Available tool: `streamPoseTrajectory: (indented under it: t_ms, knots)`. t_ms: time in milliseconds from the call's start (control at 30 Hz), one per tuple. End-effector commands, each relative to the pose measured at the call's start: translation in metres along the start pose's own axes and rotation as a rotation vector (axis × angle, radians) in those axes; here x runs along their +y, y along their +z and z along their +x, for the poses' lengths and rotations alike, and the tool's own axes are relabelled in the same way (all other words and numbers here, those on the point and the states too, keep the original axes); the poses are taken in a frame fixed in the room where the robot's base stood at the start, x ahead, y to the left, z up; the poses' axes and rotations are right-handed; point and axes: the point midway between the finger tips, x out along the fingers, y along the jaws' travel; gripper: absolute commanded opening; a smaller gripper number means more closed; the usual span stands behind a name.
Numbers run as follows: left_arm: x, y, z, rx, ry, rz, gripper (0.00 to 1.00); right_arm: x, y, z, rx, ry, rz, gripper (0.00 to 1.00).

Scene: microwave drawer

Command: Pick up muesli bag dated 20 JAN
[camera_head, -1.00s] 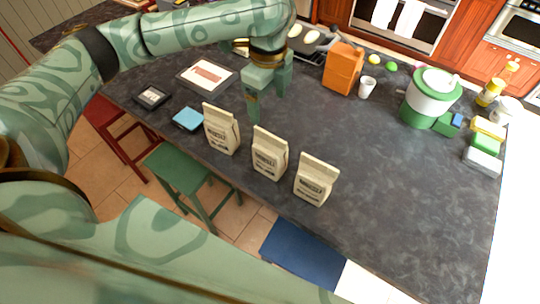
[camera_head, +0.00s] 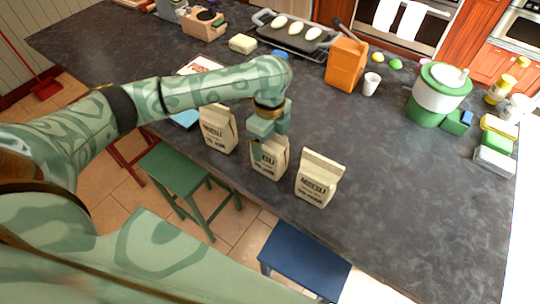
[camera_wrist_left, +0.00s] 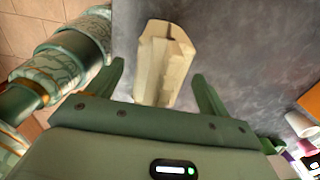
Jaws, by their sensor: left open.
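Three cream muesli bags stand in a row near the front edge of the dark counter: a left bag (camera_head: 218,130), a middle bag (camera_head: 268,160) and a right bag (camera_head: 318,180). Their printed dates are too small to read. In the left wrist view one bag (camera_wrist_left: 160,65) shows from above, ahead of and between the open fingers (camera_wrist_left: 165,85). My right gripper is not in view.
The dark counter (camera_head: 400,190) is bare to the right of the bags. An orange box (camera_head: 345,65), a white cup (camera_head: 371,84) and a green-and-white appliance (camera_head: 438,95) stand farther back. Green (camera_head: 180,170) and blue (camera_head: 302,262) stools stand at the front edge.

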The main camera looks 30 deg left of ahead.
Motion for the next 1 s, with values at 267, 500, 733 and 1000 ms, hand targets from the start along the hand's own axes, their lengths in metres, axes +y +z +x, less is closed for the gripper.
streamPoseTrajectory:
  t_ms: [267,500,733,1000]
  knots:
    - [0.0,0.0,-0.001,0.0,-0.001,0.0,0.61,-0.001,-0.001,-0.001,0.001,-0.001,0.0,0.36]
    - [-0.001,0.0,-0.001,0.001,-0.003,0.0,0.0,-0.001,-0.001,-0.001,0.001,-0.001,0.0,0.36]
    - [-0.001,0.0,-0.002,0.0,-0.003,0.0,0.0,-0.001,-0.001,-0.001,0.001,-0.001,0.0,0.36]
    - [-0.001,0.0,-0.032,0.001,-0.005,0.0,0.0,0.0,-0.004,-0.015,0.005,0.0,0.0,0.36]
